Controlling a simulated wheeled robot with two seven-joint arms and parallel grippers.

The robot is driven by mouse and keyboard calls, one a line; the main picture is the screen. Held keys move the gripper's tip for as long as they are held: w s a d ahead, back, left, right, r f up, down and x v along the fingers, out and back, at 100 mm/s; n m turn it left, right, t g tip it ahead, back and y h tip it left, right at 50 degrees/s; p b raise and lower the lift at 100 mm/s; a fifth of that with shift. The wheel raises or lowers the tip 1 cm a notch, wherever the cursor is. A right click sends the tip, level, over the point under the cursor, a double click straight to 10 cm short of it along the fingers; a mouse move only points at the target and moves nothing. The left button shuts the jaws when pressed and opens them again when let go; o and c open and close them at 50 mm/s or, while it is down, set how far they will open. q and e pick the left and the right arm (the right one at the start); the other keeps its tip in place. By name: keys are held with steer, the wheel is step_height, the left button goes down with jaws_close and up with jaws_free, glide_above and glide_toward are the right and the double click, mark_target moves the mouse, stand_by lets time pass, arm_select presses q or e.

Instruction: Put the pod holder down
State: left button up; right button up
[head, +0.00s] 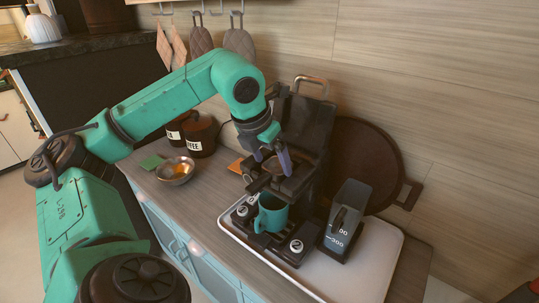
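My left gripper (272,161) reaches down at the front of the black coffee machine (309,125), whose metal lever is raised at the top. Its two purplish fingertips are apart, with a dark part between or behind them. The pod holder cannot be clearly told from the dark machine parts at the fingers, so I cannot tell whether the gripper holds it. A teal mug (271,214) stands below, on the machine's base between two round dials. My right gripper is not in view.
A white tray (370,268) lies under the machine. A dark grey block-shaped device (346,218) stands to its right, and a round brown board (365,160) leans on the wall.

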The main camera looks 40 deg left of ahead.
mark_target(258, 182)
arm_select(q)
steer(key=p+v, duration=0.4)
steer(key=v, duration=0.9)
steer(key=shift+w, duration=0.3)
